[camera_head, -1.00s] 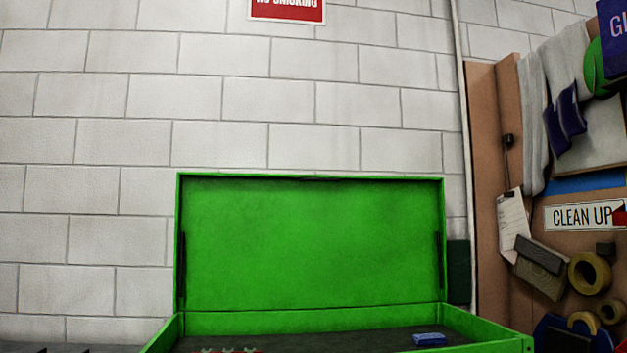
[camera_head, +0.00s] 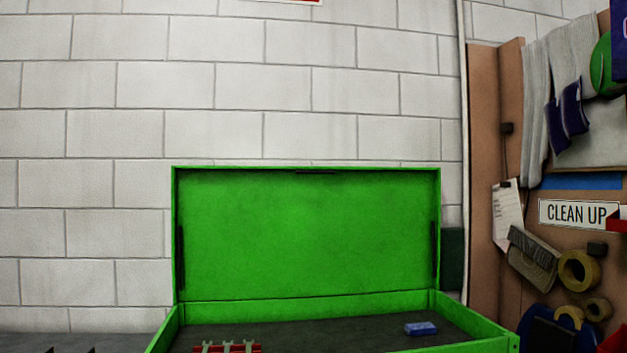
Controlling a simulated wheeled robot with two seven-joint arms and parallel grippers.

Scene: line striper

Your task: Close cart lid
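The cart's green lid (camera_head: 306,235) stands upright and open at the back of the green cart box (camera_head: 480,322). A dark strip sits at the middle of the lid's top edge, and dark struts show at its left and right sides. The box's dark inside floor holds a blue block (camera_head: 421,328) at the right and a red holder with grey tools (camera_head: 228,347) at the front left. The cart's lower front is cut off by the bottom of the view. Neither of my grippers is in view.
A white block wall (camera_head: 90,180) stands behind the cart. At the right is a brown board (camera_head: 484,180) with hanging gloves, a clipboard, a brush, tape rolls and a "CLEAN UP" sign (camera_head: 578,213). A dark grey surface (camera_head: 90,345) lies at the lower left.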

